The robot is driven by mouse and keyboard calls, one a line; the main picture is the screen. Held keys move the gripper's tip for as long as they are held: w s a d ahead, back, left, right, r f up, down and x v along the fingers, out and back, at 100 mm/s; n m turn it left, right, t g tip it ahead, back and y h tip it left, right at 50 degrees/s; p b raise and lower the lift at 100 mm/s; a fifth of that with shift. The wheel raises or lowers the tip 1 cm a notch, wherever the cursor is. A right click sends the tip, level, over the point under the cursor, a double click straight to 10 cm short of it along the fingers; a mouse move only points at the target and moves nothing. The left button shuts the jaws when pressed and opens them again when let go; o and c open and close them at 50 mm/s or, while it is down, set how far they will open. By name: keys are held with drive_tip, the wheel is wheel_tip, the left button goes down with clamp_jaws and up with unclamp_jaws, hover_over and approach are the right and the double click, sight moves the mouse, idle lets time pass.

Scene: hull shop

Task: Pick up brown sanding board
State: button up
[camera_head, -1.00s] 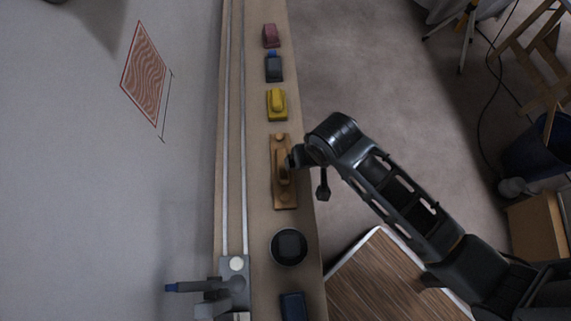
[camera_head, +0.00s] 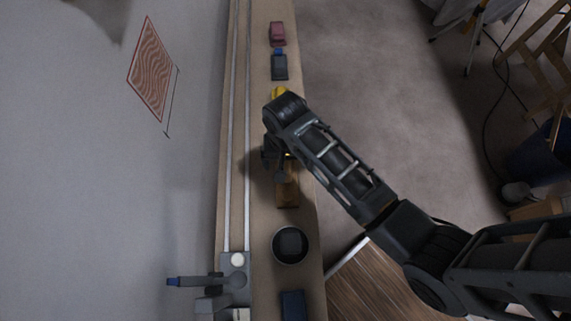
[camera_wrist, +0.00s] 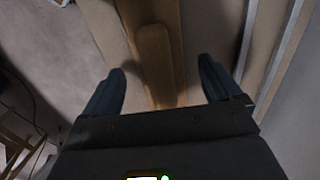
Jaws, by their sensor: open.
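The brown sanding board (camera_head: 288,193) lies lengthwise on the long wooden bench. In the head view my arm hides its far part. In the wrist view, the board (camera_wrist: 178,92) and its raised wooden handle (camera_wrist: 154,55) run between my fingers. My gripper (camera_wrist: 161,80) is open, one finger on each side of the board and apart from it. In the head view my gripper (camera_head: 276,158) is over the board's far half, its fingers mostly hidden behind the wrist.
A yellow block (camera_head: 279,92), mostly hidden by my arm, a dark grey block (camera_head: 279,68) and a red one (camera_head: 278,33) lie farther along the bench (camera_head: 259,200). A round black dish (camera_head: 290,262) and a dark blue item (camera_head: 292,304) are nearer. Two metal rails (camera_head: 240,150) run left.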

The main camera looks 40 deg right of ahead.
drive_tip(key=shift+f, duration=0.9)
drive_tip(key=c, duration=1.3)
drive_tip(key=shift+r, duration=0.1)
drive_tip(key=shift+r, duration=0.55)
wheel_tip(320, 180, up, 3)
drive_tip(key=shift+f, duration=0.1)
drive_tip(key=s+d+r, duration=0.2)
drive_tip(key=d, duration=0.1)
drive_tip(key=s+d+r, duration=0.2)
drive_tip(key=s+d, duration=0.1)
drive_tip(key=s+d+r, duration=0.2)
drive_tip(key=d+r, duration=0.1)
drive_tip(key=shift+s+d+p, duration=0.1)
drive_tip(key=shift+s+p, duration=0.05)
drive_tip(key=shift+p, duration=0.15)
